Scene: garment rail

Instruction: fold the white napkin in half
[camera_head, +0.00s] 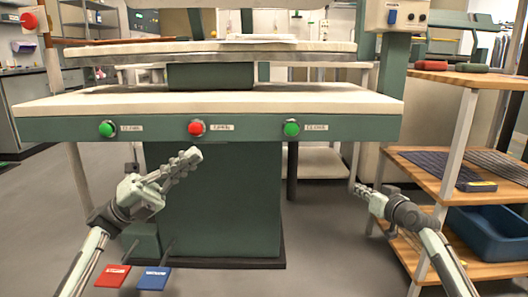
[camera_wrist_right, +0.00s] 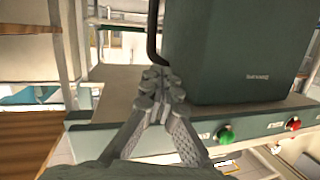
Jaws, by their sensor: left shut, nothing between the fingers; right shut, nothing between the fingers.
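I cannot make out a white napkin for certain. A thin white flat item (camera_head: 262,38) lies on top of the press's upper plate (camera_head: 210,50), and I cannot tell whether it is cloth. The cream lower board (camera_head: 205,100) of the press looks bare. My left gripper (camera_head: 196,157) is shut and empty, below the front panel and in front of the green pedestal. My right gripper (camera_head: 356,188) is shut and empty, low between the press and the wooden shelf. In the right wrist view its fingertips (camera_wrist_right: 160,82) meet with no cloth between them.
The green front panel (camera_head: 350,127) carries two green buttons (camera_head: 107,129) (camera_head: 291,129) and a red one (camera_head: 196,128). A red pedal (camera_head: 113,276) and a blue pedal (camera_head: 153,278) lie on the floor. A wooden shelf (camera_head: 440,163) with a blue bin (camera_head: 487,235) stands at right.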

